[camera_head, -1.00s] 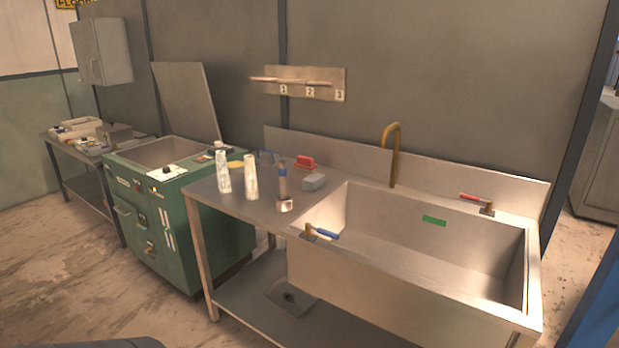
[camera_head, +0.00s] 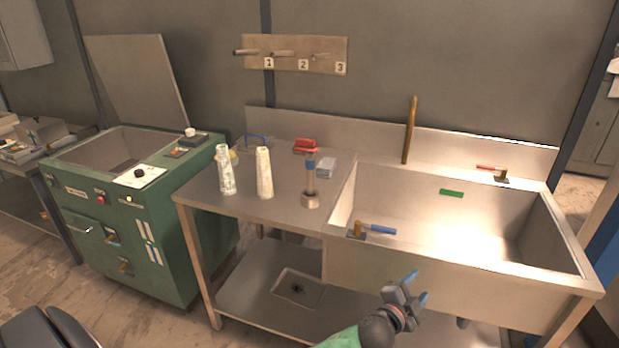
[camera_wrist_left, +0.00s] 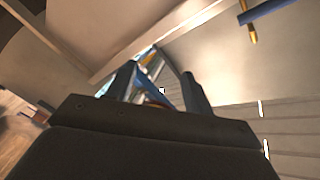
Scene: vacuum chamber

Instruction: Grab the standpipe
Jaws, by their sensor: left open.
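The likely standpipe (camera_head: 310,182) stands upright on the left worktop of the sink table. It is a grey-brown tube with a blue band near its top and a wider round foot. My left gripper (camera_head: 416,288) is open and empty in front of the sink's front wall, below and right of the tube and well apart from it. In the left wrist view the left gripper's fingers (camera_wrist_left: 160,85) are spread; I cannot make out the tube there. My right gripper is in neither view.
Two whitish bottles (camera_head: 264,172) stand left of the tube. A red-topped object (camera_head: 305,146) and a grey block (camera_head: 326,167) are behind it. A green cabinet (camera_head: 130,235) stands at left.

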